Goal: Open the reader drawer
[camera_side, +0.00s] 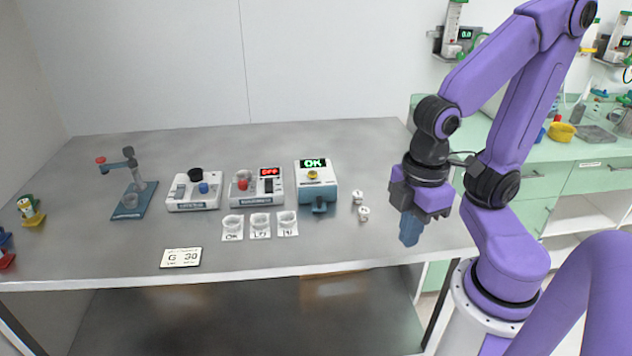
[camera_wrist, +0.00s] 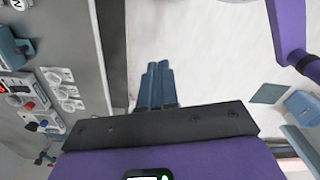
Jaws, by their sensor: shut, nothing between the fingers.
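The reader (camera_side: 314,177) is a teal and white box on the table with a green "OK" display and a yellow button. Its drawer (camera_side: 320,207) shows as a small dark blue-teal piece low on the front; how far out it stands is hard to tell. In the wrist view the drawer piece (camera_wrist: 13,48) is at the upper left edge. My gripper (camera_side: 410,230) is right of the reader, near the table's front right edge, pointing down and apart from it. In the wrist view my gripper (camera_wrist: 158,78) has its blue fingers together and empty.
Two small white capped vials (camera_side: 360,205) stand between reader and gripper. Three white cups (camera_side: 260,224) on labelled cards are left of the drawer. A device with a red "OFF" display (camera_side: 257,186) stands left of the reader. The table front is mostly clear.

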